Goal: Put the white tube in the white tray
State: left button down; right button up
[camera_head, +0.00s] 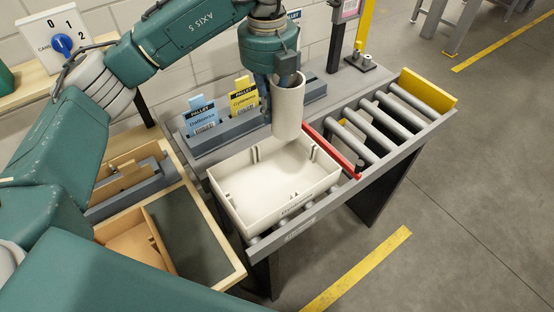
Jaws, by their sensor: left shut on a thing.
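The white tube (288,108) hangs upright in my left gripper (275,92), above the back right part of the white tray (252,217). My left gripper is shut on the upper part of the tube, partly hidden by it. The tube's lower end overlaps the tray's back edge in the picture; whether it touches anything is hard to tell. The tray is open and looks empty inside, with small ribs on its walls, and sits on the roller conveyor. My right gripper is not in view.
A grey holder (229,131) with blue and yellow pallet cards stands behind the tray. A red bar (333,151) crosses the conveyor right of the tray, with bare rollers (385,125) and a yellow end stop (428,90) beyond. A wooden box (187,232) stands at left.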

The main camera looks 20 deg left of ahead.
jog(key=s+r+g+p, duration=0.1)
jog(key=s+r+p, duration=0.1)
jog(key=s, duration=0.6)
pick_arm(q)
jog(key=f+p, duration=0.1)
jog(key=f, duration=0.4)
jog(key=f+p, duration=0.1)
jog(key=f, duration=0.5)
jog(key=s+f+p, duration=0.1)
jog(key=f, duration=0.5)
jog(key=shift+f, duration=0.45)
jog(key=c, duration=2.2)
grip_release()
jog(key=shift+o, duration=1.3)
jog(key=shift+r, duration=0.3)
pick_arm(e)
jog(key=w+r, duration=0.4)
pick_arm(q)
notch_tip(320, 180, up, 12)
jog(key=b, duration=0.4)
jog(key=shift+b, duration=0.35)
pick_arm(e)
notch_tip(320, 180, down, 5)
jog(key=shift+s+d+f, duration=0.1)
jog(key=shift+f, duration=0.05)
